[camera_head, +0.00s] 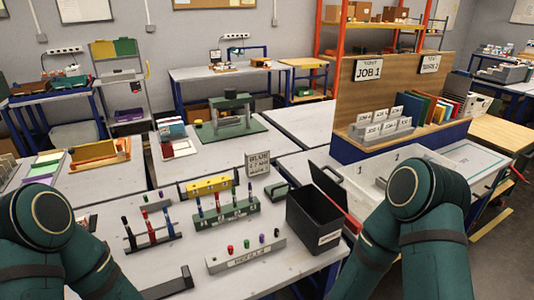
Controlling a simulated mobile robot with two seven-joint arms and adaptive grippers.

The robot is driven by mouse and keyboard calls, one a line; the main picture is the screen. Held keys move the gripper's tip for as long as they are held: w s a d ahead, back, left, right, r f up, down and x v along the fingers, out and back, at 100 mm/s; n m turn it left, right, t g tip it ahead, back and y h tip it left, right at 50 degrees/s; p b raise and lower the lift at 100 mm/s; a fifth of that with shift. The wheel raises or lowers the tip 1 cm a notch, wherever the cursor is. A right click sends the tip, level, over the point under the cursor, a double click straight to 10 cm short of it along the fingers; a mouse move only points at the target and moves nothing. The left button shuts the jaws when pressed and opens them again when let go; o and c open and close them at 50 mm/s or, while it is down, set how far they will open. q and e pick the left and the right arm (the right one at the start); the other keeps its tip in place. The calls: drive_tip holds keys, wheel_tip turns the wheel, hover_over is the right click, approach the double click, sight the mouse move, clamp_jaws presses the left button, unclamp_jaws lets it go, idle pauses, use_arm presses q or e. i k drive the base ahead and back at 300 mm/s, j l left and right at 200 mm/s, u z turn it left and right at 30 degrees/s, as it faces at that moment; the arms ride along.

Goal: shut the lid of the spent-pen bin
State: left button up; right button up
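The spent-pen bin (312,228) looks to be the black box with a white label on its front, at the right front of the bench. My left arm enters at the lower left and my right arm at the lower right, close to the bin's right side. Neither gripper shows.
Left of the bin stand a grey nozzle block (246,254) with small coloured caps, a green pen rack (226,212) and a dark pen rack (152,238). A small sign (258,163) is behind. A wooden JOB 1 board (390,85) rises at the right.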

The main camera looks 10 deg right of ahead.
sight(332, 188)
drive_tip(key=i+l+u, duration=0.2)
drive_tip(key=l+u, duration=0.15)
drive_tip(key=l, duration=1)
drive_tip(key=l+u, duration=0.35)
drive_tip(key=l, duration=1)
